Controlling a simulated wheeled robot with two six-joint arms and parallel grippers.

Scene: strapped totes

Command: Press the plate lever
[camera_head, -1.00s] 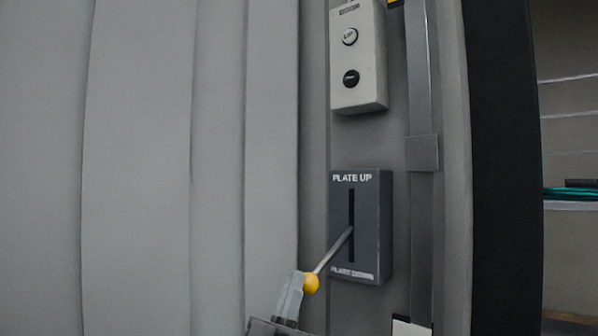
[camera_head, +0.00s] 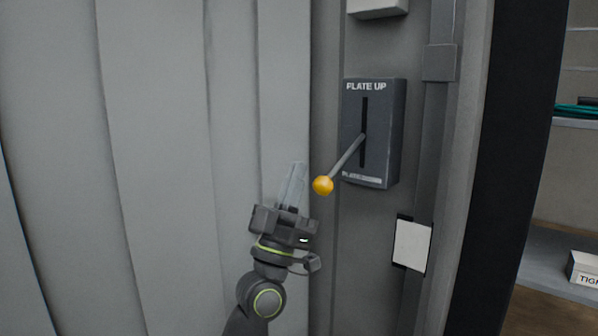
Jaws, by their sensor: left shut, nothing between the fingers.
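The plate lever is a grey rod with a yellow ball knob (camera_head: 323,186). It sticks out of the slot of a dark grey box (camera_head: 384,135) marked PLATE UP at the top, with a second label at the bottom. The rod leaves the slot around its middle and slants down to the left. My left gripper (camera_head: 293,172) is shut and empty, fingers pointing up. Its fingertips are just left of the knob in the picture, with a small gap between them. My right gripper is out of view.
A pale control box (camera_head: 378,8) is cut off at the top edge. A conduit (camera_head: 432,150) runs down right of the lever box, with a white card (camera_head: 411,246) low beside it. Shelves stand at the far right, with a TIGR-marked box (camera_head: 584,268). Grey panels fill the left.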

